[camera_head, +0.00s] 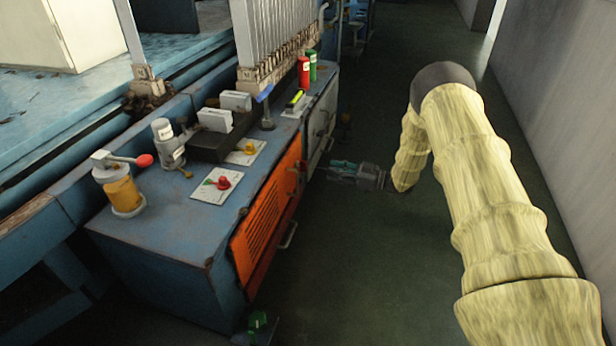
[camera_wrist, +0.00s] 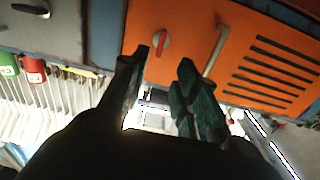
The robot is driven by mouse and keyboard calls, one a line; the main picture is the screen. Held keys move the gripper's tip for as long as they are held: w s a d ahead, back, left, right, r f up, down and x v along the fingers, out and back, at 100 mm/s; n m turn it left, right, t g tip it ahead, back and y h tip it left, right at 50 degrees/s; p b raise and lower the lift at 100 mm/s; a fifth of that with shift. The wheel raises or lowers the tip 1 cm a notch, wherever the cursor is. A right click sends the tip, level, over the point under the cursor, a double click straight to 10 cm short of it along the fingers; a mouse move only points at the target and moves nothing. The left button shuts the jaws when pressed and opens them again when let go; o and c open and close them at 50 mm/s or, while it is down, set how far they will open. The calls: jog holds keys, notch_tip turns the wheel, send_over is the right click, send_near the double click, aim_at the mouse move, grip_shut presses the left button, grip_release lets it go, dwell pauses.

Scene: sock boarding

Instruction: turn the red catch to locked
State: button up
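The red catch (camera_wrist: 163,39) is on the orange door (camera_wrist: 270,62) in the wrist view. It is a small red bar on a round pale base and stands nearly upright in that picture. In the head view the catch (camera_head: 299,166) is small and dark at the upper end of the orange door (camera_head: 266,220). My gripper (camera_wrist: 163,58) is open and empty, with the catch showing just beyond the gap between its fingertips. In the head view my gripper (camera_head: 335,168) is to the right of the catch, apart from it. The catch's lock markings cannot be made out.
A metal door handle (camera_wrist: 215,50) is close beside one finger. A red knob (camera_head: 222,182) sits on a white plate on the blue cabinet top (camera_head: 175,225). Red (camera_head: 303,72) and green cans stand farther back. The dark floor (camera_head: 350,260) right of the cabinet is mostly clear.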

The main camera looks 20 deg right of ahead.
jog(key=b, duration=0.5)
send_near(296, 161)
jog(key=f+x, duration=0.1)
jog(key=x, duration=0.3)
jog(key=shift+w+a+r+n+y, duration=0.25)
jog(key=shift+w+a, duration=0.2)
jog(key=shift+a, duration=0.25)
jog(key=shift+c, duration=0.4)
grip_shut()
